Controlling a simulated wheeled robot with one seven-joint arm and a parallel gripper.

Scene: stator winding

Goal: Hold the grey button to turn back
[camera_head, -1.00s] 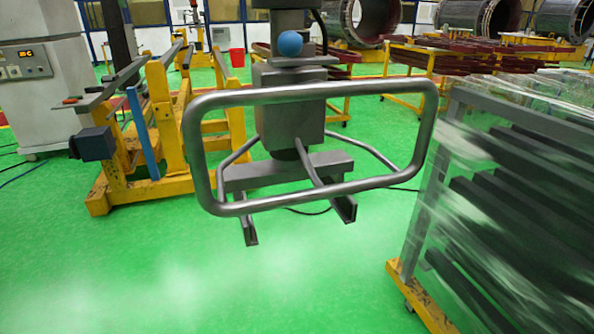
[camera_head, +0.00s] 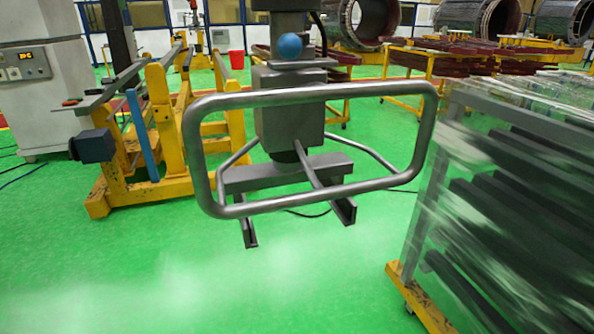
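I cannot make out a grey button for certain in the head view. My gripper (camera_head: 300,228) hangs in the middle of the view below a grey box-shaped body (camera_head: 288,108). Its two grey fingers stand apart below a crossbar, with nothing between them. A bent metal tube handle (camera_head: 310,202) frames it in front. A blue ball (camera_head: 289,45) shows above the body. The gripper is well away from the cabinet.
A yellow stand (camera_head: 165,140) with a blue post is at the left. A rack of dark bars under clear film (camera_head: 470,110) fills the right. Yellow racks (camera_head: 430,72) and large cylinders (camera_head: 480,18) stand behind. The green floor (camera_head: 200,280) in front is clear.

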